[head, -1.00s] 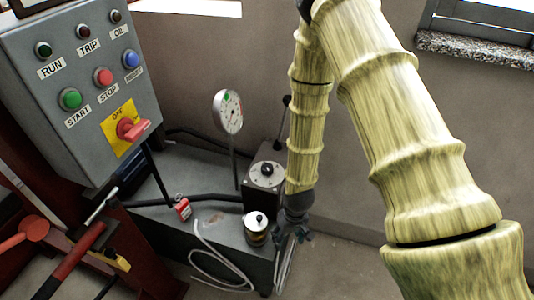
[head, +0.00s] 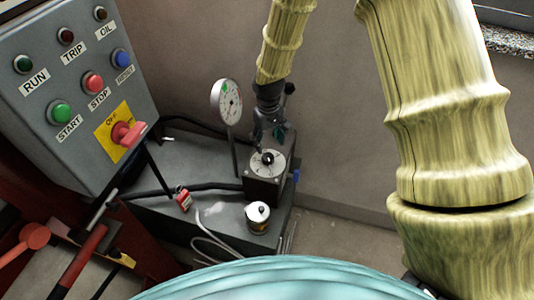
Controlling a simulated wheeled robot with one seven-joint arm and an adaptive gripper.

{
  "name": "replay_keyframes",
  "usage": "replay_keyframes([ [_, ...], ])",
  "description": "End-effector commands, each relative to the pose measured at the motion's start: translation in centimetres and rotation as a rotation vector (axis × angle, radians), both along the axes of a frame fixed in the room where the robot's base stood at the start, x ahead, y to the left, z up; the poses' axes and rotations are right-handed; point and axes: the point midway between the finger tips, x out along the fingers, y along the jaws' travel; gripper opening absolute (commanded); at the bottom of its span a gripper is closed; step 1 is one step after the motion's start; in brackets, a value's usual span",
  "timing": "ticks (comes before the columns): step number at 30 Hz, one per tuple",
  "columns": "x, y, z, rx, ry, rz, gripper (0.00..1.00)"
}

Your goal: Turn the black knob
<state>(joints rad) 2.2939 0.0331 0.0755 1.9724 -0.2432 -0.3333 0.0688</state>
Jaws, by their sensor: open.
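The black knob (head: 267,157) sits at the centre of a round pale dial (head: 276,168) on top of a dark block (head: 262,189), on the grey bench. My gripper (head: 268,138) hangs pointing down just above and behind the knob in the head view. Its fingers are open and small in the picture. They look apart from the knob, but I cannot tell the exact gap.
A round gauge (head: 228,102) on a post stands left of my gripper. A grey control box (head: 75,85) with buttons and a red rotary switch (head: 127,133) fills the left. A red padlock-like tag (head: 183,200) and a pale hose lie on the bench (head: 160,212).

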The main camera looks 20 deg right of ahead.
Motion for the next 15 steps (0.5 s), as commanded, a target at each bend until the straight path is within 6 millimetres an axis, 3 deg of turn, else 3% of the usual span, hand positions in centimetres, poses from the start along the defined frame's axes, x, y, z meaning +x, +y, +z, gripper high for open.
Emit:
replay_keyframes([
  [15,0.1,0.4,-5.9,0.000,0.001,0.005,0.61],
])
